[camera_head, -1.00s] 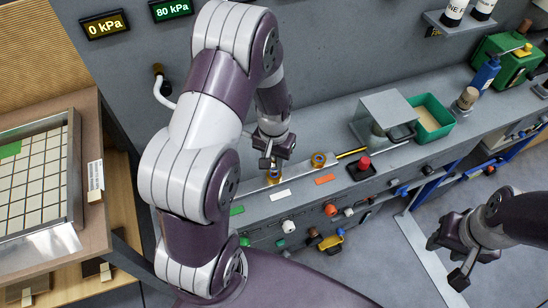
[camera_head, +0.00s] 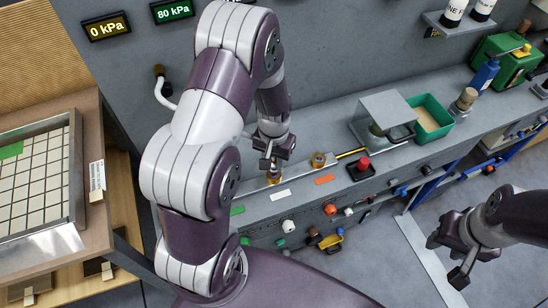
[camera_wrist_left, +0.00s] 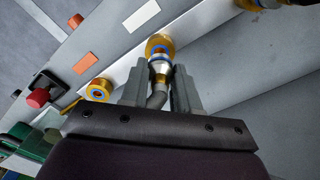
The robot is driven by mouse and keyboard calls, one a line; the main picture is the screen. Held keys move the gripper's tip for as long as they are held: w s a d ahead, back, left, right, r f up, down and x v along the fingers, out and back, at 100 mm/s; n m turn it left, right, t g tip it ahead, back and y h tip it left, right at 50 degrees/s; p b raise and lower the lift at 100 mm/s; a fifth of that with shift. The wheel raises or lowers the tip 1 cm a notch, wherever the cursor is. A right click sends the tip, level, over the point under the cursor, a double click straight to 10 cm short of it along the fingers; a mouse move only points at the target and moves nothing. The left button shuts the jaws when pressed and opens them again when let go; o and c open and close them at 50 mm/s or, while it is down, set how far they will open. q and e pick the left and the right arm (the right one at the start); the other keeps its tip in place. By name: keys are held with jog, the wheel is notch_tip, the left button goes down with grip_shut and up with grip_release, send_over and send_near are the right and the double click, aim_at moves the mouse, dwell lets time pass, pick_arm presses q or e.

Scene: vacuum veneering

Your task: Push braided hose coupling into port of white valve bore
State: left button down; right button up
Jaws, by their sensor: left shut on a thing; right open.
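My left gripper (camera_head: 274,163) is shut on the braided hose coupling, low over the bench ledge. In the left wrist view, the coupling (camera_wrist_left: 160,67) is a silver cone with a blue and white band, between the two fingers (camera_wrist_left: 158,92). Its front end meets a brass port ring (camera_wrist_left: 160,42) beside the white label (camera_wrist_left: 142,16). How far the coupling sits inside the ring cannot be told. The dark hose runs back between the fingers. My right gripper (camera_head: 448,260) is open and empty, away from the bench at the right.
A second brass port (camera_head: 319,160) stands beside the orange label (camera_head: 324,180). A red knob (camera_head: 363,163) on a dark block is further right. A grey hooded box (camera_head: 387,110) and a green bin (camera_head: 431,117) stand behind. Coloured knobs line the bench front.

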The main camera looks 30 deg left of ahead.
pick_arm(q)
jog(key=shift+f+b, duration=0.8)
jog(key=shift+f, duration=0.65)
jog(key=c, duration=0.8)
grip_release()
jog(key=shift+o, duration=0.2)
jog(key=shift+r, duration=0.1)
notch_tip(320, 180, up, 13)
jog(key=shift+f+p, duration=0.2)
jog(key=shift+p, duration=0.15)
jog(key=shift+w+f, duration=0.1)
jog(key=s+d+r+m+t+p, duration=0.1)
jog(key=s+d+r+p, duration=0.1)
jog(key=s+d, duration=0.3)
jog(key=s+r, duration=0.1)
jog(key=s, duration=0.3)
jog(key=shift+d+r, duration=0.15)
jog(key=shift+r, duration=0.2)
